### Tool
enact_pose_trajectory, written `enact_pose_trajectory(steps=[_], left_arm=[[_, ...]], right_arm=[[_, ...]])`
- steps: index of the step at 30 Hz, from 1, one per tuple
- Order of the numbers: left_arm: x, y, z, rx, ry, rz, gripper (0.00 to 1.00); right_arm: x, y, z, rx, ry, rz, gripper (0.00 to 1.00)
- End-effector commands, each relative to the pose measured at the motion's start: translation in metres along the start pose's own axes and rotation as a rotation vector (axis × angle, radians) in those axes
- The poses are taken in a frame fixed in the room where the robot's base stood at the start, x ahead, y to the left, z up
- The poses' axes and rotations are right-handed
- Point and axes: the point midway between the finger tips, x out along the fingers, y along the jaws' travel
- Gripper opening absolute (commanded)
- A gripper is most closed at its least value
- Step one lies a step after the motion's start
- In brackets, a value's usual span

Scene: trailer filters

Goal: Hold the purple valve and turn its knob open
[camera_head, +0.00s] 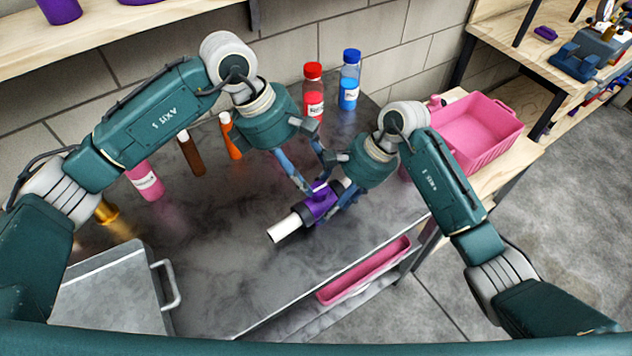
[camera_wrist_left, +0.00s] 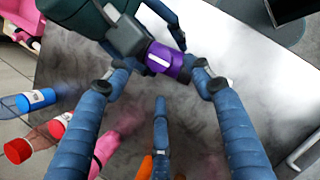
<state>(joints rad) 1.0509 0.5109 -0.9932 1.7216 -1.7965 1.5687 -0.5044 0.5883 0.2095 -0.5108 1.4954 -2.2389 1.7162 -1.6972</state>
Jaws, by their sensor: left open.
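The purple valve (camera_head: 318,206) has a white pipe end (camera_head: 285,229) pointing down-left in the head view. My right gripper (camera_head: 342,198) has its fingers closed around the valve's body and seems to hold it above the dark table. My left gripper (camera_head: 309,187) is open above the valve, its fingers spread. In the left wrist view, the valve (camera_wrist_left: 172,62) shows between the tips of the left fingers (camera_wrist_left: 165,82), with a pale bar on its face. The knob is small and partly covered by fingers in the head view.
On the dark table (camera_head: 225,275) stand a red bottle (camera_head: 313,92), a blue bottle (camera_head: 349,80), a pink bottle (camera_head: 146,181) and an orange one (camera_head: 231,136). A pink bin (camera_head: 480,130) is at right. A metal case (camera_head: 110,295) lies front left. The table's front middle is clear.

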Motion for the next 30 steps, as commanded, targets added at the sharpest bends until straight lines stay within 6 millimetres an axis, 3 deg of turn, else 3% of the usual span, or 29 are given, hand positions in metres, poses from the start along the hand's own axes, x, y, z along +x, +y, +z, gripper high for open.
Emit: enact_pose_trajectory(steps=[3, 9, 21, 23, 28, 30], left_arm=[[0.024, -0.001, 0.0, -0.002, -0.001, -0.003, 0.53], [0.05, 0.0, 0.0, -0.003, 0.0, 0.0, 0.53], [0.059, 0.0, 0.0, -0.002, 0.001, 0.002, 0.53], [0.059, 0.0, 0.0, -0.002, 0.0, 0.002, 0.45], [0.059, 0.0, 0.0, -0.002, 0.0, 0.002, 0.11], [0.059, 0.0, 0.0, -0.002, 0.0, 0.001, 0.1]], right_arm=[[0.0, 0.0, 0.0, 0.001, 0.001, 0.0, 0.27], [0.0, 0.0, -0.001, 0.001, 0.001, 0.0, 0.27], [0.0, 0.0, -0.001, 0.001, 0.001, 0.0, 0.27], [0.0, 0.0, -0.001, 0.001, 0.001, 0.0, 0.27], [0.0, 0.0, -0.001, 0.001, 0.001, 0.0, 0.27], [0.0, 0.0, -0.001, 0.001, 0.002, -0.001, 0.27]])
